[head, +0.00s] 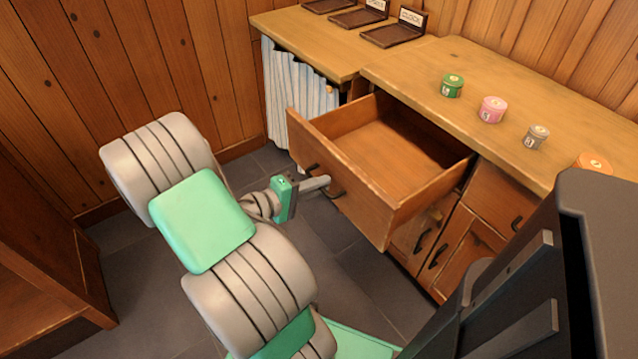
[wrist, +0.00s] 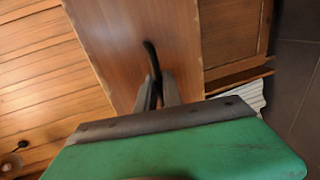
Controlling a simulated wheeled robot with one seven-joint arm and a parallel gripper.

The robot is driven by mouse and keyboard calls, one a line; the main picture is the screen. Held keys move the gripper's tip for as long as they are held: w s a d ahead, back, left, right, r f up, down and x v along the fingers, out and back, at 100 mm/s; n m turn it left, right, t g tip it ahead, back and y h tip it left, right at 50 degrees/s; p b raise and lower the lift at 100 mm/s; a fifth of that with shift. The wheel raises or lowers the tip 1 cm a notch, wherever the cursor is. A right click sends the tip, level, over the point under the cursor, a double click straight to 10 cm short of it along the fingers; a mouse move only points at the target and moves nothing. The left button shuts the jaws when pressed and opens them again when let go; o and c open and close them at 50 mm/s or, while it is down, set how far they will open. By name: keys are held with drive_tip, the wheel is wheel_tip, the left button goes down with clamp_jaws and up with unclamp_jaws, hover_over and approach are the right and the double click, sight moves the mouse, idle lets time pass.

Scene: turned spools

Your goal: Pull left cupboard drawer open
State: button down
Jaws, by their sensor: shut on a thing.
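The left cupboard drawer (head: 375,150) is pulled well out from under the wooden counter, and its inside looks empty. Its front panel also shows in the wrist view (wrist: 130,45). My gripper (head: 325,184) is at the outside of the drawer front, shut on the dark drawer handle (wrist: 151,58). In the head view part of the handle (head: 313,169) shows beside the fingers; the rest is hidden by them.
On the counter (head: 460,60) stand a green spool (head: 452,86), a pink spool (head: 492,109), a grey spool (head: 536,137) and an orange one (head: 594,163). Dark trays (head: 392,35) lie at the back. A striped curtain (head: 300,95) hangs left of the drawer. Grey floor (head: 140,270) is open in front.

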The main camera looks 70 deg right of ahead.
drive_tip(key=c, duration=1.5)
unclamp_jaws()
drive_tip(key=p+v, duration=0.1)
drive_tip(key=v, duration=0.6)
drive_tip(key=shift+w+a, duration=0.25)
drive_tip(key=shift+a, duration=0.1)
drive_tip(key=shift+r+p, duration=0.15)
drive_tip(key=shift+p, duration=0.15)
